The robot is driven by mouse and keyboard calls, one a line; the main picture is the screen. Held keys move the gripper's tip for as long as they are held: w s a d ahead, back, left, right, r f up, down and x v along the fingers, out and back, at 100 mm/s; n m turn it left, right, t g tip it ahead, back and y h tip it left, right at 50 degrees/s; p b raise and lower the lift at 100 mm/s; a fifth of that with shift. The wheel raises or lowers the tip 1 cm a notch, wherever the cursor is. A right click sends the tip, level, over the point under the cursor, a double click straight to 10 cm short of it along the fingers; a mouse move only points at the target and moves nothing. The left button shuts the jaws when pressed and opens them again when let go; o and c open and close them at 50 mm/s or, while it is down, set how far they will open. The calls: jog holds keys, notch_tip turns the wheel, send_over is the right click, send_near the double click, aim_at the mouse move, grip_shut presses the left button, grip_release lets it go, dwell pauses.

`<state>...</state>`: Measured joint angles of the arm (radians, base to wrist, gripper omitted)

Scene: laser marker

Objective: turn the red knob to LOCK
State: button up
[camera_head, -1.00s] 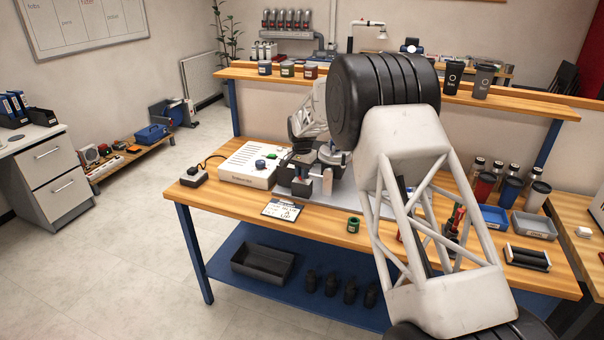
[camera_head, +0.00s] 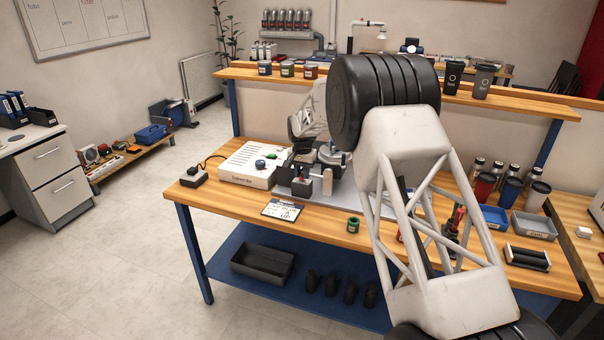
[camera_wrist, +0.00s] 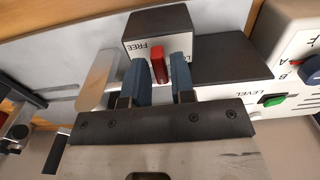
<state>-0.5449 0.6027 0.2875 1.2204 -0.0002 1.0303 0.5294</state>
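The red knob (camera_wrist: 158,67) shows in the wrist view on the white face of a dark-topped box (camera_wrist: 160,22). It is upright in the picture, with the word FREE on its left. A second label on its right is mostly hidden by a finger, with only its first letter showing. My gripper (camera_wrist: 160,83) has its two blue-grey fingers on either side of the knob. The fingers are apart, with a gap between them, and I see no clear grip on the knob.
A white control box (camera_head: 247,165) with a blue knob and a green button (camera_wrist: 272,99) stands beside the machine. A card (camera_head: 282,210) and a small green cup (camera_head: 353,224) lie near the front of the wooden bench (camera_head: 235,202). A grey plate (camera_wrist: 60,45) is under the knob box.

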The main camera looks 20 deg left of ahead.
aim_at(302, 174)
jog(key=shift+r, duration=0.1)
jog(key=shift+r, duration=3.8)
notch_tip(302, 174, up, 7)
jog(key=shift+d, duration=0.1)
